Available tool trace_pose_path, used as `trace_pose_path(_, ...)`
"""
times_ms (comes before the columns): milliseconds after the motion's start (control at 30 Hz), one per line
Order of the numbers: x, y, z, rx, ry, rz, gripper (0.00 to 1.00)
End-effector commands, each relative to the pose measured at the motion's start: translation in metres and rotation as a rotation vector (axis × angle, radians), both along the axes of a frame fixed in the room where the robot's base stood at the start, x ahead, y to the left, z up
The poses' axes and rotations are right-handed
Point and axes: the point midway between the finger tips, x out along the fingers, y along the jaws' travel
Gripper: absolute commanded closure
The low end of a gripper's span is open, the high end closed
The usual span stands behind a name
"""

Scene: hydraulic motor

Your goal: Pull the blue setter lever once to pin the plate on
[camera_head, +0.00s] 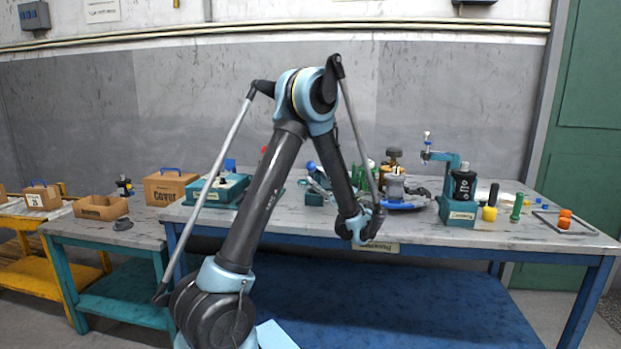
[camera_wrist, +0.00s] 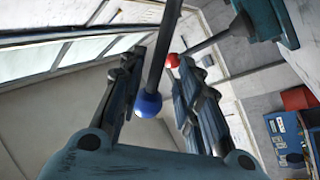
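The blue setter lever shows in the wrist view as a dark rod with a round blue knob (camera_wrist: 148,104). The knob is between the two fingers of my gripper (camera_wrist: 154,68), with a visible gap on each side. My gripper is open and holds nothing. In the head view a blue knob (camera_head: 311,165) shows just left of my forearm, above the bench. My gripper is hard to make out there, partly hidden by my arm. I cannot single out the plate.
A second lever with a red knob (camera_wrist: 173,60) is close to my right finger in the wrist view. The blue-framed bench (camera_head: 480,238) holds a teal press (camera_head: 457,213), a black cylinder (camera_head: 463,185) and several small parts. A cardboard box (camera_head: 170,188) stands at the left.

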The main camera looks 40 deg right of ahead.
Motion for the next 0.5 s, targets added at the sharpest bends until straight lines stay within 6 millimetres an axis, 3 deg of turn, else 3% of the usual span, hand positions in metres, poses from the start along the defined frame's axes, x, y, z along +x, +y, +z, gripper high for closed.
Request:
trace_pose_path(300, -0.063, -0.020, 0.000, 0.000, 0.000, -0.005, 0.68)
trace_pose_path(500, -0.095, -0.028, 0.000, 0.000, 0.000, -0.002, 0.68)
